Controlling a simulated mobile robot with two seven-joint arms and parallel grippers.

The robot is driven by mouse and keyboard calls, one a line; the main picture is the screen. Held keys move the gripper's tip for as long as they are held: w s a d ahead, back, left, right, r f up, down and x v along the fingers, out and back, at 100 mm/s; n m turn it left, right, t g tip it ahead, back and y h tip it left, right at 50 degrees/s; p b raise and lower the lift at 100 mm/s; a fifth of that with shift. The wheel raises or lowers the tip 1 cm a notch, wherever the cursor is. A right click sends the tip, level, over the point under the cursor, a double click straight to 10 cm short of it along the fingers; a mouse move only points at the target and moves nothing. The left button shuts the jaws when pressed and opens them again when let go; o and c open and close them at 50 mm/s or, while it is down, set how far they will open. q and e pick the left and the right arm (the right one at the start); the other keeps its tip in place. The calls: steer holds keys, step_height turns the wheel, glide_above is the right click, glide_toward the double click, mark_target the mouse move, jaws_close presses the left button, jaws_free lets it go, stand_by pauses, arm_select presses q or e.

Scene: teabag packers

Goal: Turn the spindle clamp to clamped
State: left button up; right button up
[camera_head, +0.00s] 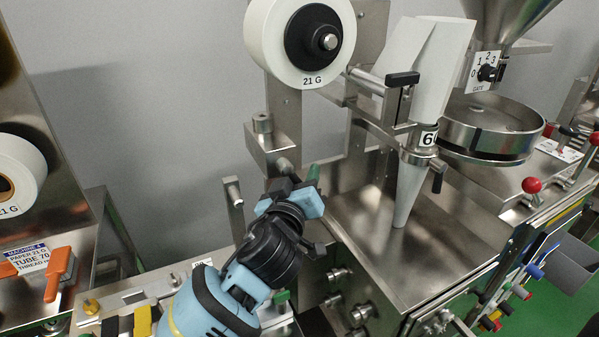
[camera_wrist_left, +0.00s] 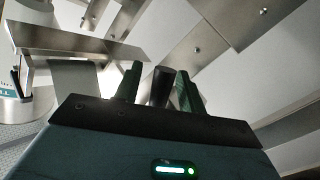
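My left gripper (camera_head: 300,183) is in front of the left side of the middle machine, below the paper reel (camera_head: 264,40). In the left wrist view, its two green fingers (camera_wrist_left: 157,88) stand apart. A dark, rounded handle-like piece (camera_wrist_left: 162,85) shows between them, with narrow gaps on both sides. I cannot tell whether this piece is the spindle clamp, or how far in front of the fingers it is. In the head view the gripper hides what lies at its fingertips. The reel sits on a black hub with a silver spindle end (camera_head: 329,42). My right gripper is out of view.
A metal forming tube (camera_head: 408,190) and paper sleeve (camera_head: 445,65) stand right of the gripper. A bracket with a metal roller (camera_head: 262,123) is above left, and a short metal post (camera_head: 233,191) is at left. A round pan (camera_head: 490,128) is at right. Grey wall is behind.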

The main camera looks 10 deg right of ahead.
arm_select(q)
steer(key=shift+s, duration=0.2)
steer(key=shift+c, duration=0.2)
jaws_close()
steer(key=shift+a+m, duration=0.1)
steer(key=shift+m, duration=0.2)
steer(key=shift+s+a+f+m+g+y, duration=0.1)
steer(key=shift+a+f+m+g+y, duration=0.2)
steer(key=shift+a+m+g+y, duration=0.6)
steer(key=shift+s+a+f+m+g+y, duration=0.1)
steer(key=shift+a+f+m+g+y, duration=0.2)
steer(key=shift+m+g+y, duration=0.65)
steer(key=shift+a+m+t+h, duration=0.1)
steer(key=shift+m+t+h, duration=0.15)
steer(key=shift+t, duration=0.1)
steer(key=shift+o, duration=0.2)
jaws_free()
